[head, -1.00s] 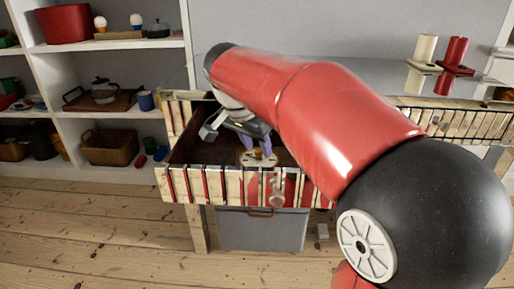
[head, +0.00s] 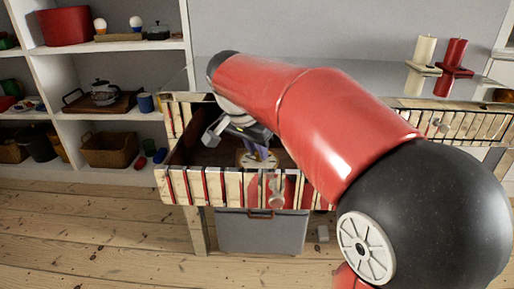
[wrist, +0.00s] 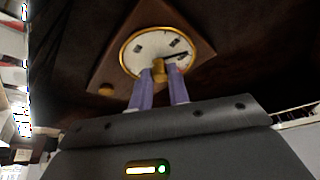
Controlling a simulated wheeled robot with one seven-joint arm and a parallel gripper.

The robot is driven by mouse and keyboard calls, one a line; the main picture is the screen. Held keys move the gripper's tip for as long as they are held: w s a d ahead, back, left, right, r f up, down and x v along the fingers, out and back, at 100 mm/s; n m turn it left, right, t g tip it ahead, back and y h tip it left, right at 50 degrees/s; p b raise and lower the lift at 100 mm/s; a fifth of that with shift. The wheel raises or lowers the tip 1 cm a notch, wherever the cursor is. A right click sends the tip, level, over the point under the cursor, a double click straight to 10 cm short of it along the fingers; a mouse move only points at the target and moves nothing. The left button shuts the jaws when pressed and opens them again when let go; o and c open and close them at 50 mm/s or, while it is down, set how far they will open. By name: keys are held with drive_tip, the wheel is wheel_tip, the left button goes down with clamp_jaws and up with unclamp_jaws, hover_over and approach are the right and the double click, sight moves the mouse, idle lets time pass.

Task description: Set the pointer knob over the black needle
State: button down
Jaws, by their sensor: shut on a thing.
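A round dial (wrist: 146,45) with a white face and gold rim is set on a brown wooden board (wrist: 112,72) inside the open drawer. The dial also shows in the head view (head: 243,160). A black needle (wrist: 178,55) points right on its face, and small dark marks lie around it. My gripper (wrist: 161,78) has two purple fingers closed on a brass knob (wrist: 159,70) at the dial's front; it also shows in the head view (head: 261,152). The fingers hide much of the knob, so I cannot tell where its pointer sits against the needle.
The drawer's striped front (head: 235,188) and side walls surround my gripper. A small brass knob (wrist: 105,90) sits at the board's corner. A grey bin (head: 262,232) stands below the drawer. Shelves (head: 110,50) stand at left; candles (head: 453,52) stand at right on a glass top.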

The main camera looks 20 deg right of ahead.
drive_tip(key=n, duration=0.2)
drive_tip(key=n+t+y, duration=0.1)
drive_tip(key=n, duration=0.2)
drive_tip(key=shift+s+d+n+y, duration=0.1)
drive_tip(key=shift+n+y, duration=0.2)
drive_tip(key=shift+d+n+t+y+p, duration=0.2)
drive_tip(key=shift+n+y, duration=0.25)
drive_tip(key=shift+n, duration=0.65)
drive_tip(key=shift+a+n+t+y+p, duration=0.1)
drive_tip(key=shift+n+y+p, duration=0.3)
drive_tip(key=shift+n, duration=0.7)
drive_tip(key=c, duration=1.3)
unclamp_jaws()
drive_tip(key=shift+c, duration=0.2)
